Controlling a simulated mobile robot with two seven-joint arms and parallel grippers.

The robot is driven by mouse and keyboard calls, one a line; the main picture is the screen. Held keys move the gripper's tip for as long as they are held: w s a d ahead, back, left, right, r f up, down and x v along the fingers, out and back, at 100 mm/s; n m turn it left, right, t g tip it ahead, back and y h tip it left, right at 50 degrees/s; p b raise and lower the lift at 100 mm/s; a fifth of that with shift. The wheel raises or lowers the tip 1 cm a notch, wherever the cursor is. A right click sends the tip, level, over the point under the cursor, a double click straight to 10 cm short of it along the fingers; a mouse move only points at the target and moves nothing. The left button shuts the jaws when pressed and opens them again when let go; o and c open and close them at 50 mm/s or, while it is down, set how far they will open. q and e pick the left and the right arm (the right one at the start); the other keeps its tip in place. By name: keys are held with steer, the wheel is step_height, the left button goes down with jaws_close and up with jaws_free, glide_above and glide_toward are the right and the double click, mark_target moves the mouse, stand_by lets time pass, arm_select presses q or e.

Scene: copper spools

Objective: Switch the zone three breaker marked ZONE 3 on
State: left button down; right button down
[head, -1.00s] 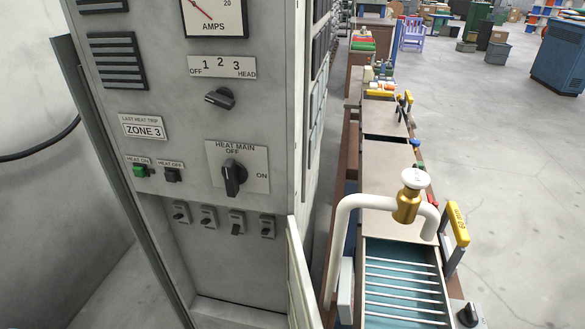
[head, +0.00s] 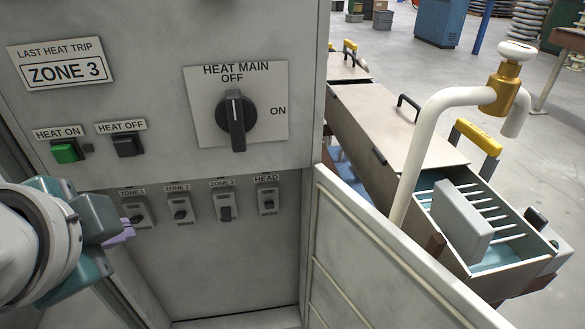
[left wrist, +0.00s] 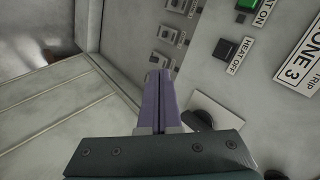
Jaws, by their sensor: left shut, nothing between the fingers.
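The ZONE 3 breaker (head: 225,208) is the third small toggle in a row on the grey cabinet. Its dark lever sits low in its plate. To its left are the ZONE 1 breaker (head: 137,214) and the ZONE 2 breaker (head: 181,210); the HEAD breaker (head: 268,202) is to its right. My left gripper (head: 130,230) is shut and empty, its purple fingers just left of ZONE 1 in the head view. In the left wrist view, the closed fingers (left wrist: 158,76) point toward several breakers (left wrist: 170,36) whose labels I cannot read. My right gripper is not in view.
Above the row are the green HEAT ON button (head: 65,152), the black HEAT OFF button (head: 127,144) and the HEAT MAIN rotary switch (head: 236,120). An open cabinet door (head: 380,255) stands to the right. A white pipe (head: 425,140) and long troughs lie beyond it.

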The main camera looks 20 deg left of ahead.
arm_select(q)
steer(key=w+a+f+m+t+y+b, duration=0.25)
steer(key=w+f+m+b, duration=0.2)
steer(key=f+b, duration=0.6)
steer(key=m+t+y+b, duration=0.3)
steer(key=m+t+b, duration=0.4)
steer(key=m+b, duration=1.8)
glide_toward(226, 208)
steer(key=s+f+n+b, duration=0.1)
steer(key=n+b, duration=0.1)
steer(key=s+d+f+n+b, duration=0.1)
steer(key=n+b, duration=0.1)
steer(key=s+f+n+b, duration=0.1)
steer(key=n+b, duration=0.1)
steer(key=b, duration=0.1)
steer(key=shift+s+d+f+n+h, duration=0.15)
steer(key=shift+s+f+n+h, duration=0.1)
steer(key=shift+f+n, duration=0.15)
steer(key=shift+w, duration=0.1)
steer(key=x, duration=1)
steer(key=shift+b, duration=0.35)
